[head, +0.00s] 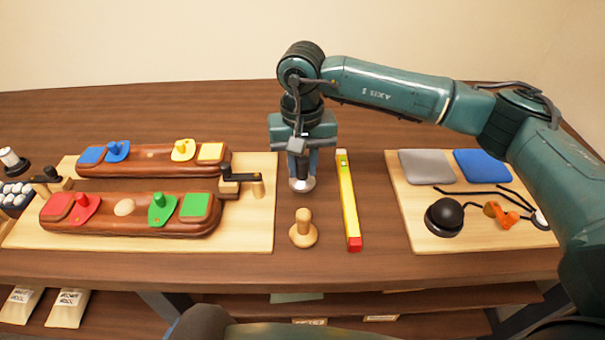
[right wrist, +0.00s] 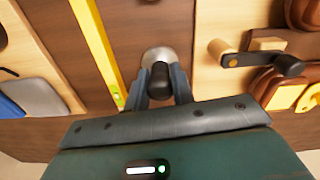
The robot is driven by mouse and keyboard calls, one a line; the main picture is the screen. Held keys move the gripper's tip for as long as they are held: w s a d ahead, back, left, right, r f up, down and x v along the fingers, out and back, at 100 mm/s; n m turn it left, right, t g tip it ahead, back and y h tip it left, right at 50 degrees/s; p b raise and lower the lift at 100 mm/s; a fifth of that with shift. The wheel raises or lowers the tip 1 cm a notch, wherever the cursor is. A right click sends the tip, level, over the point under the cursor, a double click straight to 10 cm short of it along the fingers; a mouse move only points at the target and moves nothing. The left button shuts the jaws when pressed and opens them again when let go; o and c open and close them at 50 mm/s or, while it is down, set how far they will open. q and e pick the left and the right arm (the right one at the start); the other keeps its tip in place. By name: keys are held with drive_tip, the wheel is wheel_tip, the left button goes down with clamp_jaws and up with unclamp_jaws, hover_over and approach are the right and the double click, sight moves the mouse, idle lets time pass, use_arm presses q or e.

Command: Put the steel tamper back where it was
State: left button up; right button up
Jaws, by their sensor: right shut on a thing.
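The steel tamper (head: 302,184) has a dark handle and a round steel base. It is upright between the left wooden board and the yellow level, behind a wooden tamper. My right gripper (head: 301,165) is above it with its fingers shut on the handle. In the right wrist view the tamper (right wrist: 160,78) shows between the fingers of my right gripper (right wrist: 161,88), its steel disc beyond the dark handle. The base is at or close to the table top; I cannot tell whether it touches. My left gripper is not in view.
A wooden tamper (head: 303,230) stands in front. A yellow level (head: 348,200) lies just right. The left board (head: 255,225) bears two brown saddle bars (head: 130,215) with coloured pieces and a black-handled clamp (head: 240,182). The right board (head: 415,240) holds pads, a black ball and cords.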

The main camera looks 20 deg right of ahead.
sight(303, 175)
wheel_tip(303, 175, down, 3)
drive_tip(key=shift+f, duration=0.1)
drive_tip(key=shift+f, duration=0.25)
drive_tip(key=o, duration=0.9)
drive_tip(key=shift+r, duration=0.1)
drive_tip(key=shift+c, duration=0.2)
drive_tip(key=shift+r, duration=0.6)
wheel_tip(303, 175, up, 11)
drive_tip(key=shift+r+b, duration=0.1)
drive_tip(key=shift+b, duration=0.5)
